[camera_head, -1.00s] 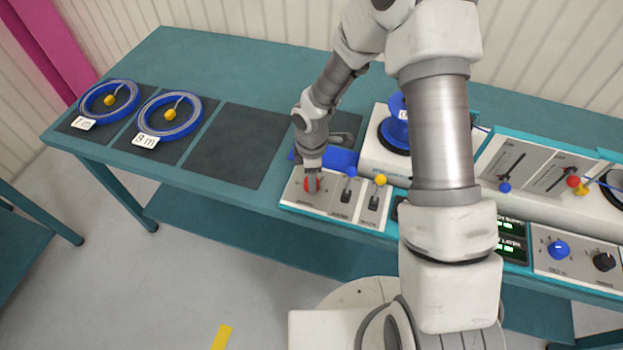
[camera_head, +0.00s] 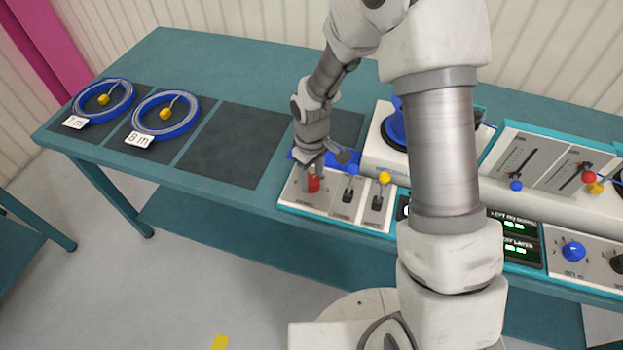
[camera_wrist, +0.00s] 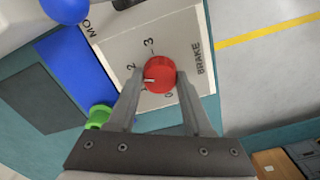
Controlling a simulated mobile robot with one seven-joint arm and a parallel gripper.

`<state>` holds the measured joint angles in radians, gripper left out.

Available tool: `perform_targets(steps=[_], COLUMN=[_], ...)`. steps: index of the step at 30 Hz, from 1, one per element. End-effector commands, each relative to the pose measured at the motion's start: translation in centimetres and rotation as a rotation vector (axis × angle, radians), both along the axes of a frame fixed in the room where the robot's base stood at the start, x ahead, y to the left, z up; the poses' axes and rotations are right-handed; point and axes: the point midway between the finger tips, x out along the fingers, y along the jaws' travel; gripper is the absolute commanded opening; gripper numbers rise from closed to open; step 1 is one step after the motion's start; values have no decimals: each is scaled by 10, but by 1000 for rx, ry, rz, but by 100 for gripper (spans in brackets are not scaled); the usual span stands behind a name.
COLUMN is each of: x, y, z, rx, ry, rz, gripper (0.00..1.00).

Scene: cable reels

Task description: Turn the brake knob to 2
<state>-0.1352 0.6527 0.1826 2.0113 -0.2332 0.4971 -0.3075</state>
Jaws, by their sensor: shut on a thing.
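The red brake knob (camera_wrist: 160,74) sits on a pale panel (camera_wrist: 190,35) marked BRAKE, with the figures 0, 2 and 3 readable around it. Its white pointer mark faces left, a little below the 2; the scale there is partly covered by a finger. My gripper (camera_wrist: 161,80) is shut on the knob, one finger on each side. In the head view my gripper (camera_head: 314,172) reaches down from above onto the red knob (camera_head: 313,184) at the left end of the panel.
Right of the knob stand a blue-tipped lever (camera_head: 351,170) and a yellow-tipped lever (camera_head: 384,178). A blue reel (camera_head: 394,125) is behind them. Two blue cable coils (camera_head: 104,99) (camera_head: 165,115) lie at the left, with an empty dark mat (camera_head: 233,145) beside them.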

Motion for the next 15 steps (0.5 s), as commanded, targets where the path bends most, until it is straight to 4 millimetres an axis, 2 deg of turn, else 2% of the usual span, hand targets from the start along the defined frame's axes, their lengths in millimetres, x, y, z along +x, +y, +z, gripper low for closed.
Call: perform_targets(steps=[15], x=[0], y=[0], z=[1], rx=[0], ry=[-1], rz=[-97], gripper=[0])
